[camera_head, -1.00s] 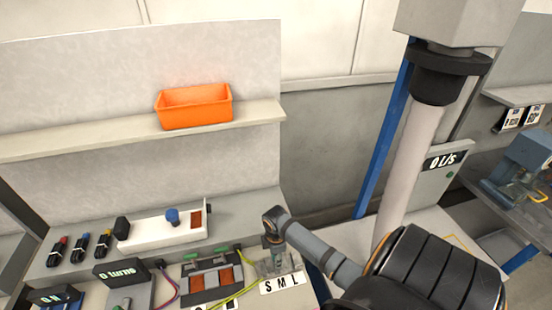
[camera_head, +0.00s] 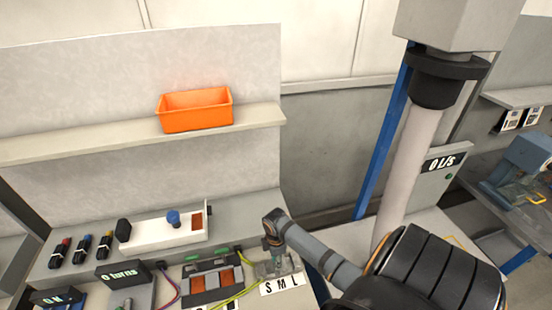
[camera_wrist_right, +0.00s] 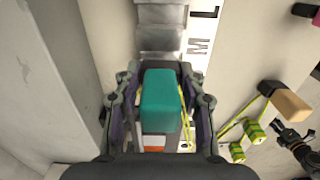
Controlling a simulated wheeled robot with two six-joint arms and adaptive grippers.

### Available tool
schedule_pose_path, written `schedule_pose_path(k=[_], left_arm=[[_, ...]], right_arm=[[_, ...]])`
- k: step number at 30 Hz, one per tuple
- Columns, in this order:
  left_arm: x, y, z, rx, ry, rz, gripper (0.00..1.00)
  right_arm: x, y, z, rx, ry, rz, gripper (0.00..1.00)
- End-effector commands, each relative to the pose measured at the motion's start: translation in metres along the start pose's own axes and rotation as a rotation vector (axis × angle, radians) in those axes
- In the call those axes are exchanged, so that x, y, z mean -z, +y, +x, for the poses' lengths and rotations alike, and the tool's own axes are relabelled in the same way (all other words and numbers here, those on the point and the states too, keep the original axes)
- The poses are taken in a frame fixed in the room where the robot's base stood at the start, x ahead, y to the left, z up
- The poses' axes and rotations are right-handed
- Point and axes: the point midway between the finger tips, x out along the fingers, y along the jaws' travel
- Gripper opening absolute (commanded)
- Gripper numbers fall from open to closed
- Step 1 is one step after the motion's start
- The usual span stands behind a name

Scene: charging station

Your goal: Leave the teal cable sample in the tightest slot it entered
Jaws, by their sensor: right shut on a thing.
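The teal cable sample (camera_wrist_right: 162,100) is a block held between the two fingers of my right gripper (camera_wrist_right: 159,78) in the right wrist view. In the head view my right gripper (camera_head: 276,250) points down at the slot gauge, and I cannot make out the sample there. The grey metal slot gauge (camera_wrist_right: 160,38) lies just beyond the fingertips, beside a white label with M and L readable. In the head view the label (camera_head: 282,284) reads S M L. The sample's lower end is hidden, so I cannot tell whether it is in a slot.
An orange bin (camera_head: 195,112) stands on the shelf. A white tray (camera_head: 165,232) with a blue knob sits behind the gauge. Left of the gauge is a terminal box (camera_head: 212,282) with yellow-green and purple wires.

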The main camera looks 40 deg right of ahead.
Motion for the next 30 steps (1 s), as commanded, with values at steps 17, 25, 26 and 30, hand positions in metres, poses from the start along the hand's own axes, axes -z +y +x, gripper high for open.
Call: schedule_pose_path(k=[17,25,26,30], left_arm=[[0.000,0.001,0.004,-0.001,0.000,0.000,0.40],[-0.001,0.001,0.009,-0.001,0.000,0.000,0.40],[-0.001,0.001,0.009,-0.001,0.000,0.000,0.40],[-0.001,0.002,0.011,-0.001,0.000,0.000,0.40]], right_arm=[[0.000,0.000,0.007,-0.001,0.000,0.000,0.05],[0.000,0.001,0.013,-0.002,0.000,0.000,0.05],[0.000,0.001,0.014,-0.002,0.000,0.000,0.05],[0.000,0.000,0.018,-0.001,0.000,0.000,0.05]])
